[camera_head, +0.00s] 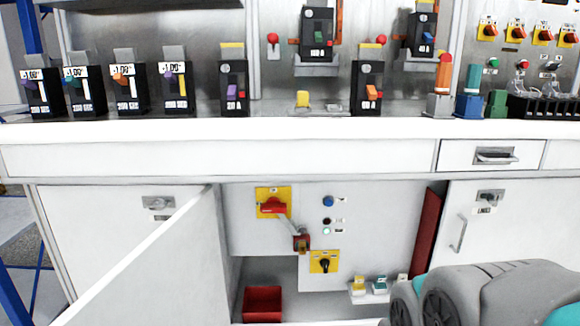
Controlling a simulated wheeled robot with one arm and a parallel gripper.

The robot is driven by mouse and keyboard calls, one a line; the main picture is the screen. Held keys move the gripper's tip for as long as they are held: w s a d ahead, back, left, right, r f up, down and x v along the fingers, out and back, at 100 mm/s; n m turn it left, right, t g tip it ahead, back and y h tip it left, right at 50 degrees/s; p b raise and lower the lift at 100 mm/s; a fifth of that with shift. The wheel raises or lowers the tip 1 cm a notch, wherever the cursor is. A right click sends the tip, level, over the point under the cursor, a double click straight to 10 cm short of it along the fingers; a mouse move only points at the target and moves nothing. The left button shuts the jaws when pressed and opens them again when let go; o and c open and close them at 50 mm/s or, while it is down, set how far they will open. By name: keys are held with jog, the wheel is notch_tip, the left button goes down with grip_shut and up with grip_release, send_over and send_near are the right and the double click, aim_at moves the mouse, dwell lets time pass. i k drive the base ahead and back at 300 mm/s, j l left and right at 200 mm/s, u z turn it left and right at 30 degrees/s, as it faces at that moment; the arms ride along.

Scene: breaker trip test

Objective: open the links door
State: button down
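The links door (508,255) is the white cabinet door at the lower right, under the worktop. It looks shut. A small label (484,210) on it seems to read "LINKS", but it is tiny. Above the label is a metal latch plate (489,196) with a dark knob. A vertical bar handle (460,233) sits near the door's left edge. My grey arm parts cover the door's lower portion. My gripper is not in view.
A white door (165,265) stands swung out from the middle cabinet. Inside are a red rotary handle (272,207), a black switch (323,264) on yellow, and a red bin (262,304). A drawer (460,155) is above the links door. Several breakers stand on the worktop (220,130).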

aim_at(532, 219)
jog(key=z, duration=1.4)
